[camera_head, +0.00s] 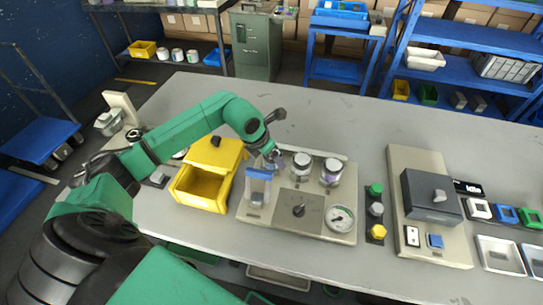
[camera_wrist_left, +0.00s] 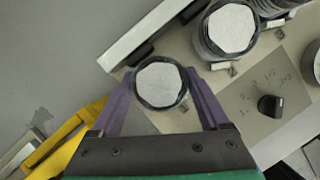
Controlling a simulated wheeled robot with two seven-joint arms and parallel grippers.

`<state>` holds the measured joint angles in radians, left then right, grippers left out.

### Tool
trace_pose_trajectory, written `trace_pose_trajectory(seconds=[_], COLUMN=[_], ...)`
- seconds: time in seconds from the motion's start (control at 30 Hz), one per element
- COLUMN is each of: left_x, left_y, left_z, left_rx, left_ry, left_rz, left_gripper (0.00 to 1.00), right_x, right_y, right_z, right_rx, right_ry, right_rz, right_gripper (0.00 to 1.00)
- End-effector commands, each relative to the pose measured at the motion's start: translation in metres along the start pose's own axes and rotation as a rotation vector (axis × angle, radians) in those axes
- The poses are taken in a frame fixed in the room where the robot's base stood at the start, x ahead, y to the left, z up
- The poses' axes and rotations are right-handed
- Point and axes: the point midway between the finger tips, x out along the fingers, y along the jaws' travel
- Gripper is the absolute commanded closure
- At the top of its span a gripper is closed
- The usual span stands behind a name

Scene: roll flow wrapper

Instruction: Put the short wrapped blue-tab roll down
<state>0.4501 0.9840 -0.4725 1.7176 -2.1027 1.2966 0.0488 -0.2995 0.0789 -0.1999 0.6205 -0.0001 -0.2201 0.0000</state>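My left gripper (camera_wrist_left: 160,75) points down with its two purple fingers on either side of a roll (camera_wrist_left: 160,84) with a pale round top and dark rim. The fingers appear to touch it on both sides. In the head view this roll (camera_head: 275,158) is partly hidden by the gripper, at the left end of a row on the beige station plate (camera_head: 325,232). I cannot tell whether its underside touches the plate. No blue tab can be made out on it. Two other rolls stand to its right, a nearer one (camera_head: 302,165) and a farther one (camera_head: 331,172). My right gripper is not in view.
A clear blue-topped fixture (camera_head: 258,185) stands just in front of the held roll. A yellow bin (camera_head: 205,188) is to the left. The plate carries a black knob (camera_head: 299,210) and a gauge (camera_head: 340,217). A grey boxed machine (camera_head: 432,196) stands right. The table behind is clear.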

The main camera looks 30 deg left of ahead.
Motion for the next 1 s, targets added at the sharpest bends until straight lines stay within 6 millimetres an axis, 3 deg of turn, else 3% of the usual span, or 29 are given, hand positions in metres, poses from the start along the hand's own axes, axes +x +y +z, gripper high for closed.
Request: trace_pose_trajectory(seconds=[0.43,0.57,0.8,1.0], left_x=[-0.009,-0.035,-0.1,-0.123], left_y=[0.001,0.001,0.001,0.0], left_z=[0.002,0.001,0.001,0.001], left_rx=[0.0,0.003,0.0,0.0], left_ry=[-0.001,-0.002,-0.002,0.001], left_rz=[0.001,0.005,0.004,0.0], left_gripper=[0.02,0.02,0.02,0.02], right_x=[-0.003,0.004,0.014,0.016], right_y=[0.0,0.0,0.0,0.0], right_z=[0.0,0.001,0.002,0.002], right_rx=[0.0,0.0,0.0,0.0], right_ry=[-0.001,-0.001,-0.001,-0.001], right_rz=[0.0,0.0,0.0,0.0], right_gripper=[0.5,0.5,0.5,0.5])
